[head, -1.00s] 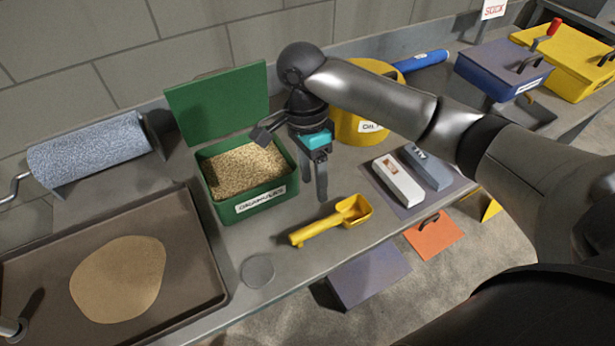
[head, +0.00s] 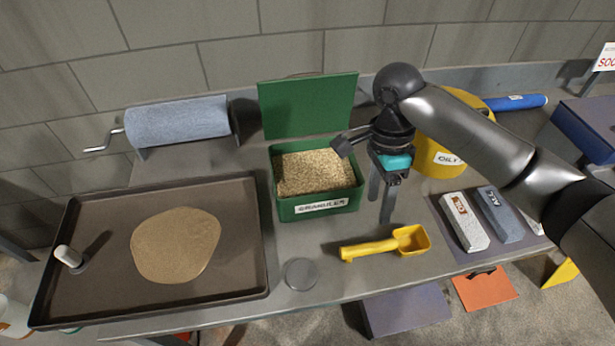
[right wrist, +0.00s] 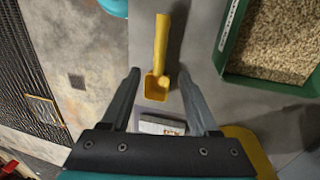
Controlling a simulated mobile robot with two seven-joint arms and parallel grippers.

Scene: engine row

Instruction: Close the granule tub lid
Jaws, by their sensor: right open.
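The green granule tub (head: 318,208) stands on the bench, labelled and holding tan granules. Its green lid (head: 308,107) stands upright, open, at the tub's back edge. My right gripper (head: 380,208) is open and empty, pointing down just right of the tub, apart from it. In the right wrist view its two fingers (right wrist: 160,85) are spread, with the tub (right wrist: 262,84) at the upper right. My left gripper is not in view.
A yellow scoop (head: 388,244) lies in front of my right gripper. A yellow bin (head: 436,157) stands behind my right arm. A tray (head: 250,272) with a tan patch lies left; a grey disc (head: 300,274) is near the front edge. Two blocks (head: 464,222) lie right.

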